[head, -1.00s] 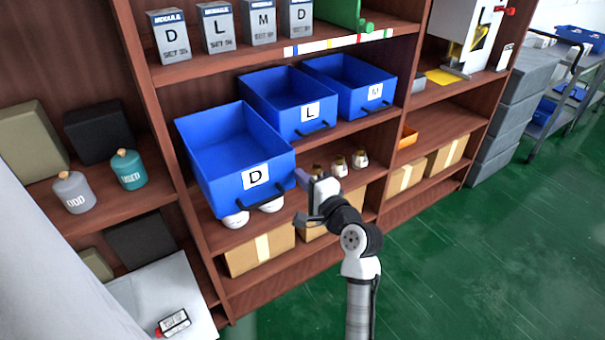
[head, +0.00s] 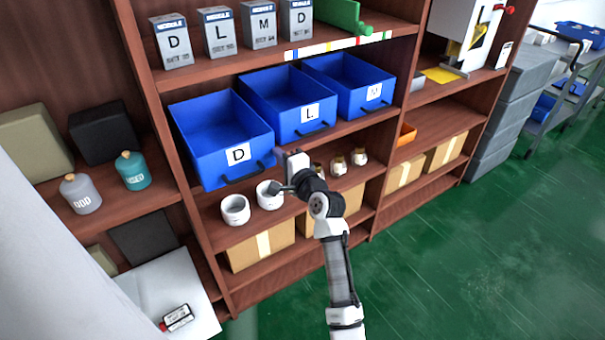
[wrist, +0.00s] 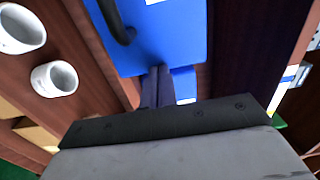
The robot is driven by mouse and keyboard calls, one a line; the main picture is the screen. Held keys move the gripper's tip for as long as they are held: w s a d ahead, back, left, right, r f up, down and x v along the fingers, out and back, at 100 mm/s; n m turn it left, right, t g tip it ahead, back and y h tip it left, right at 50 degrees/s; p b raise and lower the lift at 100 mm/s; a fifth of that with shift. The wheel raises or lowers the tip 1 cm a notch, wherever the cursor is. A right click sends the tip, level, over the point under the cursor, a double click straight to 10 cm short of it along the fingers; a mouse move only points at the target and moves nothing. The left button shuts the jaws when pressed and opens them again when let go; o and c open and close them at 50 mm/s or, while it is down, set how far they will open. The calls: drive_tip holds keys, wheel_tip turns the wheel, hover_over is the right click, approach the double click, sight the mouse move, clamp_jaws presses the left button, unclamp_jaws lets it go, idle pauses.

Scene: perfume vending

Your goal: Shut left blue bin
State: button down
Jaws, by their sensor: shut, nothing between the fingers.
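The left blue bin (head: 215,165), labelled D, sits in the left slot of the middle shelf. Its front juts out a little further than the bins beside it, and its inside looks empty. Its dark handle (head: 243,176) is on the front, and shows in the wrist view (wrist: 118,22) too. My gripper (head: 281,156) is at the bin's right front edge, its fingers closed together with nothing between them. In the wrist view the fingertips (wrist: 157,74) meet the edge of the bin's blue front (wrist: 170,40); exact contact is hard to tell.
Blue bins L (head: 288,110) and M (head: 345,85) stand to the right. White cups (head: 235,210) and small jars (head: 338,163) are on the shelf below, close under my gripper. Boxes (head: 262,245) are lower. Open green floor lies at right.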

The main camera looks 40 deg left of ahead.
drive_tip(key=x, duration=0.6)
drive_tip(key=shift+w+a, duration=0.1)
drive_tip(key=shift+a, duration=0.2)
drive_tip(key=shift+w+a, duration=0.15)
drive_tip(key=shift+a, duration=0.1)
drive_tip(key=shift+r, duration=0.15)
drive_tip(key=shift+w+r, duration=0.1)
drive_tip(key=shift+r, duration=0.1)
